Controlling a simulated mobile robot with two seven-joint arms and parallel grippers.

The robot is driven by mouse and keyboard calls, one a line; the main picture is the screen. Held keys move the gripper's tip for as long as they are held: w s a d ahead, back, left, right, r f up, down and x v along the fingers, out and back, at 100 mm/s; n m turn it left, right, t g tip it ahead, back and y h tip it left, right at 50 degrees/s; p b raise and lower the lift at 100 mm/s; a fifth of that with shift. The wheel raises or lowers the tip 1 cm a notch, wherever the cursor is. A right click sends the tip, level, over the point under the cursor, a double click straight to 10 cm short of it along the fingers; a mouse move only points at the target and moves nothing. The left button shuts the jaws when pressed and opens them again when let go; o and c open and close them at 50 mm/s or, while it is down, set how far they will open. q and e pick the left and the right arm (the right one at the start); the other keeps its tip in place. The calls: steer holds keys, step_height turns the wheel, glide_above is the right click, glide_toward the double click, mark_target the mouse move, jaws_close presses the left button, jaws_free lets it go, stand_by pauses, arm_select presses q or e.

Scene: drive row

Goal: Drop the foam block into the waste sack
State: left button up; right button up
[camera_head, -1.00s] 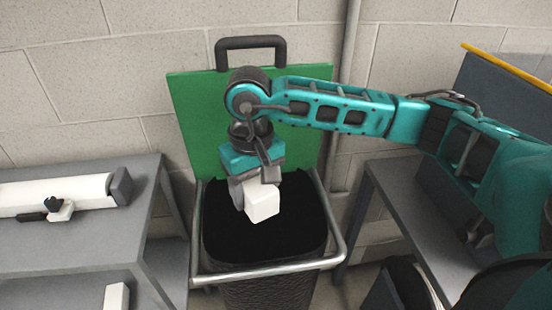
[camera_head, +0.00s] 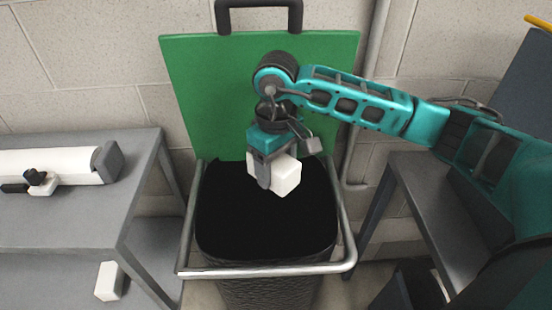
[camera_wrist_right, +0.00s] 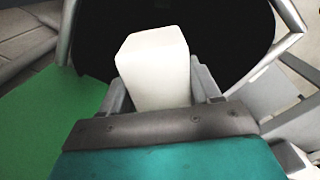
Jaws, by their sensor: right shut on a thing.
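The white foam block (camera_head: 287,175) is held in my right gripper (camera_head: 268,172), over the black opening of the waste sack (camera_head: 265,225). In the right wrist view the block (camera_wrist_right: 153,65) sits between the two fingers of the gripper (camera_wrist_right: 160,88), with the dark sack opening (camera_wrist_right: 230,30) beyond it. The sack hangs in a metal frame with a raised green lid (camera_head: 215,100) behind it. My left gripper is not in view.
A grey table (camera_head: 70,220) stands at the left with a white roll (camera_head: 50,165) on it. A small white block (camera_head: 109,281) lies on its lower shelf. Another grey table (camera_head: 415,190) stands at the right. A metal rail (camera_head: 265,270) rings the sack.

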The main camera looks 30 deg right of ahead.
step_height(320, 180, down, 3)
steer(key=shift+r+b, duration=0.1)
steer(key=shift+b, duration=0.35)
steer(key=shift+f, duration=0.2)
steer(key=o, duration=1.1)
step_height(320, 180, up, 13)
